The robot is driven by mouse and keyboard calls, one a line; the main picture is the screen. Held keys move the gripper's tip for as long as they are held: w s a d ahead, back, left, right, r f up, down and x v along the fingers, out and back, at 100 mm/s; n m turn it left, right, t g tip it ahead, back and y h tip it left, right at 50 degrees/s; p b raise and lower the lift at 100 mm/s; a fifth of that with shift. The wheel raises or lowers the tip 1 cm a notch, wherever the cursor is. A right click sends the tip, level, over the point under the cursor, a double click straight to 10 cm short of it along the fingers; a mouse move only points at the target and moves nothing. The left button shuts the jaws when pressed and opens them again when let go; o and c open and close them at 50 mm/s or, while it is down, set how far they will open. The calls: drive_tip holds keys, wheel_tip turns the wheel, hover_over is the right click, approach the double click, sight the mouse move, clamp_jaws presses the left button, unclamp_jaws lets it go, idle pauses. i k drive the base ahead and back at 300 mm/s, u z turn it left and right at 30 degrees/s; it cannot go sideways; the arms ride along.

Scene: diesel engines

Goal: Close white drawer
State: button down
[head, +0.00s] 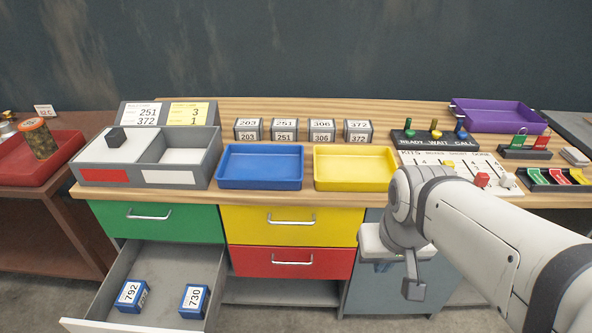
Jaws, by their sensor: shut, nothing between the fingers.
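The white drawer (92,325) is pulled out at the lower left, below the green drawer (160,222). Its front edge is cut off by the bottom of the picture. Inside lie two blue boxes, one labelled 792 (132,295) and one labelled 730 (194,301). My gripper (384,264) is to the right of the red drawer, in front of the grey cabinet panel, well apart from the white drawer. It is shut and empty. Its fingertips are small and partly hidden by my own wrist.
The yellow drawer (290,236) and red drawer (320,264) are closed. On the wooden bench stand a blue tray (260,184), a yellow tray (355,184), a two-part grey bin (128,178) and several number blocks. The floor between the open drawer and my arm looks clear.

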sight(166, 268)
drive_tip(key=u, duration=2)
drive_tip(key=k, duration=1.1)
drive_tip(key=u, duration=0.55)
drive_tip(key=i, duration=1.6)
drive_tip(key=z, duration=0.75)
